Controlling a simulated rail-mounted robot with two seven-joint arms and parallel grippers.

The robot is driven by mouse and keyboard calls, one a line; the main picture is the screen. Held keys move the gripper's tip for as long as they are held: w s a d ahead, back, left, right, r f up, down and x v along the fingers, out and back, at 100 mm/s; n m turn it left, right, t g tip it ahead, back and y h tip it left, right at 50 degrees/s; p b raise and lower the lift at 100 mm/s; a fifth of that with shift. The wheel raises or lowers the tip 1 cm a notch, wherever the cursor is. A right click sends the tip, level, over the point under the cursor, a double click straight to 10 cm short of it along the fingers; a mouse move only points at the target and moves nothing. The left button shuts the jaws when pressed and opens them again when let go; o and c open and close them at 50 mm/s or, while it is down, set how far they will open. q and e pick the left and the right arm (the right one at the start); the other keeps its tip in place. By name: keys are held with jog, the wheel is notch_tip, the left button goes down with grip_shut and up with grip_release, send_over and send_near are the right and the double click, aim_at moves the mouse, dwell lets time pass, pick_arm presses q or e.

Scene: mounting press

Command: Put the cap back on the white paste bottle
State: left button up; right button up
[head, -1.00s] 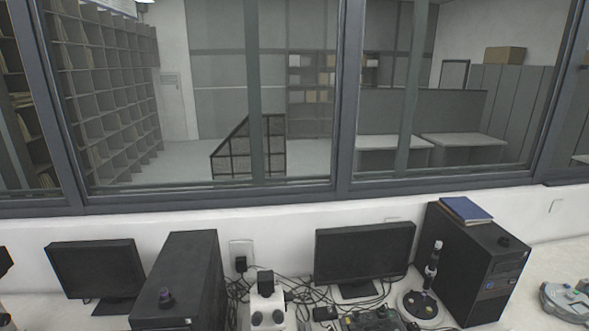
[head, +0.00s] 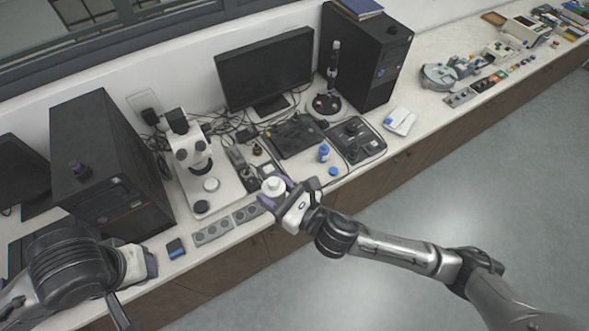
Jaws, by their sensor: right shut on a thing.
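My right gripper (head: 272,194) is shut on a white round thing with a narrower top, which looks like the white paste bottle (head: 274,185). It is at the counter's front edge; I cannot tell whether it touches the counter. A small blue disc, perhaps the cap (head: 333,171), lies on the counter to the right of the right gripper. A small blue bottle (head: 323,153) stands just behind the disc. My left gripper (head: 138,263) is at the lower left, and its fingers do not show clearly.
A white microscope (head: 192,160) stands left of the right gripper. Behind are a monitor (head: 264,70), two black computer towers and loose cables. Black devices (head: 357,140) sit right of the blue bottle. Grey socket strips (head: 212,232) and a small blue box (head: 175,248) lie along the front edge.

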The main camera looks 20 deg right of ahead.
jog(key=shift+s+a+f+n+g+y, duration=0.1)
jog(key=shift+a+f+n+g+y, duration=0.3)
jog(key=shift+a, duration=0.25)
jog(key=shift+w+a+f+n+g+y, duration=0.1)
jog(key=shift+a+f+n+g+y, duration=0.15)
jog(key=shift+a+f+y, duration=0.3)
jog(key=shift+s+a+f+n+g+y, duration=0.1)
jog(key=shift+a+f+n+g+y, duration=0.25)
jog(key=shift+a, duration=0.35)
jog(key=shift+f, duration=0.1)
pick_arm(q)
jog(key=shift+r, duration=0.1)
jog(key=shift+w+r, duration=0.2)
jog(key=shift+r, duration=0.1)
jog(key=w+d+r+m, duration=0.15)
jog(key=d+r, duration=0.25)
jog(key=d, duration=0.6)
jog(key=w+d+r+m, duration=0.15)
jog(key=d+r, duration=0.25)
jog(key=d, duration=0.6)
jog(key=w+d+f+m+h, duration=0.1)
jog(key=w+d+f+m, duration=0.2)
jog(key=w+d+m, duration=0.1)
jog(key=shift+d, duration=0.55)
